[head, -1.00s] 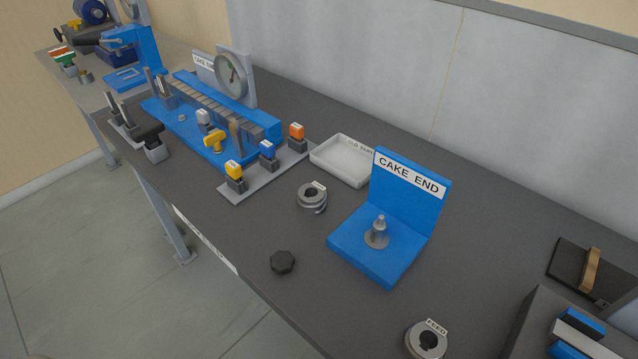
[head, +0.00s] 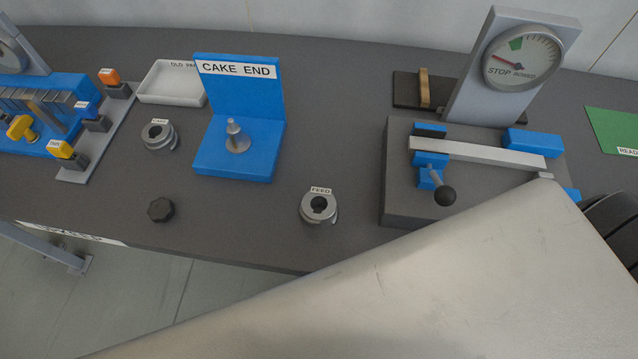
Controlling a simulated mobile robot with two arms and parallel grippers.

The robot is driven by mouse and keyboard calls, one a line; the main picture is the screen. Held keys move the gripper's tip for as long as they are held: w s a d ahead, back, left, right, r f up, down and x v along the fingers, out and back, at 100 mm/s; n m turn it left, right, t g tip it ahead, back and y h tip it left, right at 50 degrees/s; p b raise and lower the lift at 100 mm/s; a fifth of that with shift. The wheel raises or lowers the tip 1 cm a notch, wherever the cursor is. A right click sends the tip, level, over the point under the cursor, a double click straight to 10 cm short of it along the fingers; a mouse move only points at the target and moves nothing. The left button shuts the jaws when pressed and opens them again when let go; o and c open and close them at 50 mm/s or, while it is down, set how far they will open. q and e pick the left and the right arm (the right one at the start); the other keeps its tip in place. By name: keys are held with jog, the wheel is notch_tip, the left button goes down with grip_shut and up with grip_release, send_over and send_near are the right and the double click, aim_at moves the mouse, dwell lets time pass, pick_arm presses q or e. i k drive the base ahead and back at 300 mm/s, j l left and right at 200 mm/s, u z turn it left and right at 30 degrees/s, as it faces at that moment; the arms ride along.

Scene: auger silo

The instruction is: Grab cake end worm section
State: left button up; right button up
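The cake end worm section (head: 159,137) is a short grey metal ring with a spiral edge and a small white tag on top, too small to read surely. It lies on the dark bench, left of the blue CAKE END stand (head: 232,162). The stand has an upright back plate and a bare stepped metal peg (head: 235,136) on its base. A similar metal worm section (head: 318,208), tagged FEED, lies nearer, right of the stand. Neither of my grippers is in view.
A black knob (head: 161,209) lies near the front edge. A white tray (head: 172,84) stands behind the ring; the plate with coloured-handled tools (head: 82,163) is left. A grey clamp fixture (head: 405,190) and dial (head: 522,58) stand right. A large pale surface hides the lower right.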

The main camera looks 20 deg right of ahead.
aim_at(158, 137)
jog(key=k+j+u, duration=0.15)
jog(key=j+u, duration=0.15)
jog(key=j, duration=0.45)
jog(key=j+u, duration=0.35)
jog(key=j, duration=0.45)
jog(key=k, duration=0.05)
